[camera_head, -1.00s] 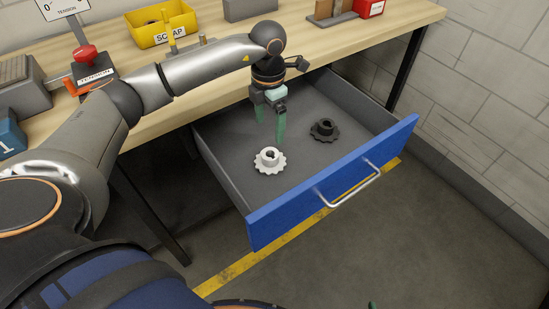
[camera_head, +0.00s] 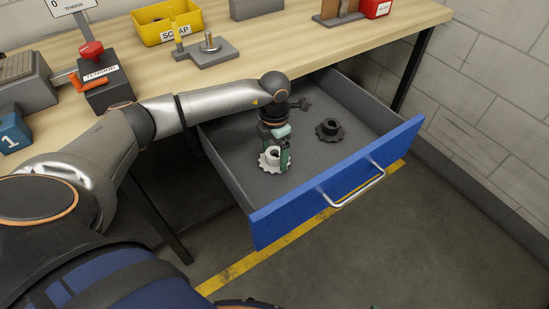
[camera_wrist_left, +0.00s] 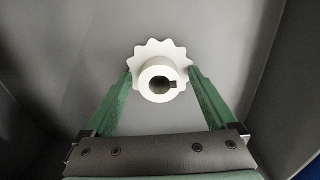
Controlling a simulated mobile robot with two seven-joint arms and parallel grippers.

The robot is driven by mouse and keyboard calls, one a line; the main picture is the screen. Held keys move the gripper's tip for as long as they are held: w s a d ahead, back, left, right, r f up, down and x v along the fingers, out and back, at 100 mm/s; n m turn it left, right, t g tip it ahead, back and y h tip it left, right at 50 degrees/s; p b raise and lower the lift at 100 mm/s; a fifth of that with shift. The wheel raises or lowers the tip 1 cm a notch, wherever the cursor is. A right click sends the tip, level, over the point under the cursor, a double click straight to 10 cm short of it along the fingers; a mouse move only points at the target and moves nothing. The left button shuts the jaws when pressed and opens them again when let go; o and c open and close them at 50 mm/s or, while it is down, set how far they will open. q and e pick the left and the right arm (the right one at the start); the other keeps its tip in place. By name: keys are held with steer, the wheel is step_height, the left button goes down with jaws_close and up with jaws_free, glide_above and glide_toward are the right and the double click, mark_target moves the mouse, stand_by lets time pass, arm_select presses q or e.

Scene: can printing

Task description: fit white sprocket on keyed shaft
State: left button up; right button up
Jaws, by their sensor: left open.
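The white sprocket (camera_head: 264,166) lies flat in the open drawer, towards its left side. In the left wrist view the white sprocket (camera_wrist_left: 147,55) shows its toothed rim, raised hub and keyed bore. My left gripper (camera_head: 275,162) is low over it, with its green fingers on either side of it. In the left wrist view the left gripper (camera_wrist_left: 160,73) is open, a fingertip close to each side of the hub; I cannot tell whether they touch. An upright shaft (camera_head: 209,41) stands on a grey base on the bench. My right gripper is not in view.
A black sprocket (camera_head: 330,129) lies to the right in the drawer (camera_head: 325,185), whose walls surround my left gripper. On the bench (camera_head: 330,57) are a yellow scrap bin (camera_head: 167,22), a red-knobbed tension device (camera_head: 104,85) and a blue block (camera_head: 12,131).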

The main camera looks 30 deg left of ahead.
arm_select(q)
steer(key=shift+c, duration=0.3)
steer(key=shift+r, duration=0.1)
jaws_close()
